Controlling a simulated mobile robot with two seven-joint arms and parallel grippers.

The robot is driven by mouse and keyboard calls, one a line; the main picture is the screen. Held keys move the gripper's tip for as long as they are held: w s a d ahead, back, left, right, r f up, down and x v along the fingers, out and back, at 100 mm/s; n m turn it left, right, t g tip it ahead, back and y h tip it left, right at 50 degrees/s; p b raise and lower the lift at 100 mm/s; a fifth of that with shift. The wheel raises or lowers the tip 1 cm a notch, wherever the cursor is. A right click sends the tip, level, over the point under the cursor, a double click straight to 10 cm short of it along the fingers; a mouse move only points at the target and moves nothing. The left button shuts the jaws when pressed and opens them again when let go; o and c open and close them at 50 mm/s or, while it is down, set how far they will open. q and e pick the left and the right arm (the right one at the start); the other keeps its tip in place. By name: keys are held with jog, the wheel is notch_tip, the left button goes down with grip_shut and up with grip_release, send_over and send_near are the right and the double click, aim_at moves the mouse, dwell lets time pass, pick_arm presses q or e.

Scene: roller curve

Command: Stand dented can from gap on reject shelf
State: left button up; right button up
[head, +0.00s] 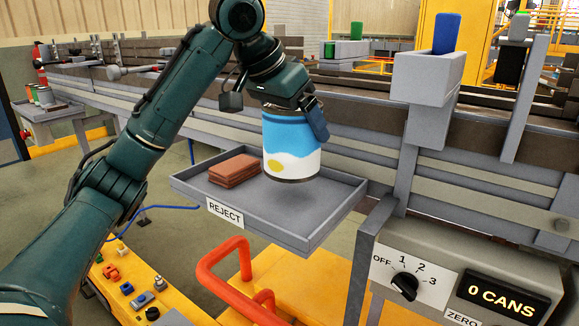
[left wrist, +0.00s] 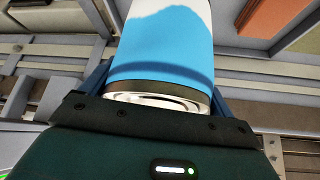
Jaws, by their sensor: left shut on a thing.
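A blue and white can (head: 291,150) with a yellow spot is upright over the right part of the grey reject shelf (head: 250,210), a shallow tray labelled REJECT. My left gripper (head: 294,118) is shut on the can near its top. The can's base is over the tray floor with a shadow below; I cannot tell whether it touches. In the left wrist view the can (left wrist: 163,50) lies between the fingers, its metal end rim near the palm. No dent shows from these sides. My right gripper is not in view.
A stack of reddish-brown pads (head: 234,170) lies on the tray, left of the can. A control box (head: 455,280) with a dial and a "0 CANS" display stands at right front. A red-orange rail (head: 225,255) is below the tray. The conveyor (head: 350,130) runs behind.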

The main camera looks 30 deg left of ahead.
aim_at(296, 150)
pick_arm(q)
jog(key=shift+f, duration=0.9)
notch_tip(296, 150, down, 4)
jog(key=shift+r+b, duration=0.15)
jog(key=shift+b, duration=0.45)
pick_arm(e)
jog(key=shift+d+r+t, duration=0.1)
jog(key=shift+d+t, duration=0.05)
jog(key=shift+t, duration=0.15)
pick_arm(q)
jog(key=o, duration=0.9)
